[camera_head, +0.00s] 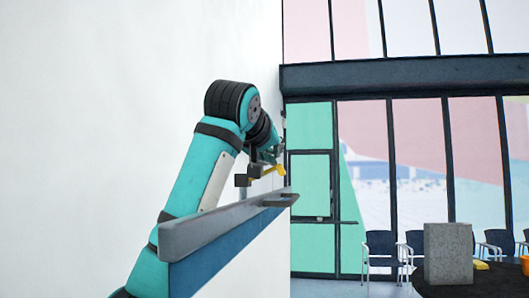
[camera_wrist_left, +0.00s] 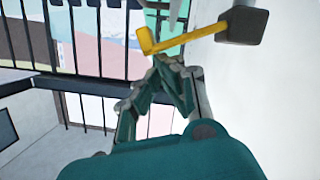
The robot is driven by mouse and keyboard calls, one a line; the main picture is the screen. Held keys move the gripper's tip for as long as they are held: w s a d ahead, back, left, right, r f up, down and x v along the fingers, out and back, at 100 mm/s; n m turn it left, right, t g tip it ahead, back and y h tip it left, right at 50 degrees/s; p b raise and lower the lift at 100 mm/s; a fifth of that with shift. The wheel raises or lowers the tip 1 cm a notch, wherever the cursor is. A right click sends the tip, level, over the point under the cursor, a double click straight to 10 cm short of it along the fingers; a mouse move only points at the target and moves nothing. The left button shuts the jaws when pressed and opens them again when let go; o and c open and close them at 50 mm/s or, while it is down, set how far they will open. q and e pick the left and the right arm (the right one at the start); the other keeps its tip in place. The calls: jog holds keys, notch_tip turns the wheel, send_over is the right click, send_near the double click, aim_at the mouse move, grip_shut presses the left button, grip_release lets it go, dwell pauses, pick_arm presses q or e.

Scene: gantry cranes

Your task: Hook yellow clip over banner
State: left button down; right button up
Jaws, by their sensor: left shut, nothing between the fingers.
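The yellow clip (camera_head: 276,171) is small in the head view, just above the far end of a grey rail. In the left wrist view the yellow clip (camera_wrist_left: 185,42) is a bent bar with a short upturned end, joined to a dark grey block (camera_wrist_left: 243,25). My left gripper (camera_wrist_left: 170,62) is shut and empty, its fingertips close below the clip's bent end. I cannot tell whether they touch it. In the head view my left wrist largely hides the fingers. I cannot tell which surface is the banner. My right gripper is not in view.
The grey rail (camera_head: 220,226) with a blue band (camera_head: 225,248) runs beside my left arm. A large white wall (camera_head: 100,100) fills the left. Tall windows, several chairs (camera_head: 381,250) and a grey block (camera_head: 448,253) stand at the right.

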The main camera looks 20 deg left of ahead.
pick_arm(q)
jog(key=shift+s, duration=0.25)
jog(key=v, duration=1.1)
jog(key=shift+s, duration=0.25)
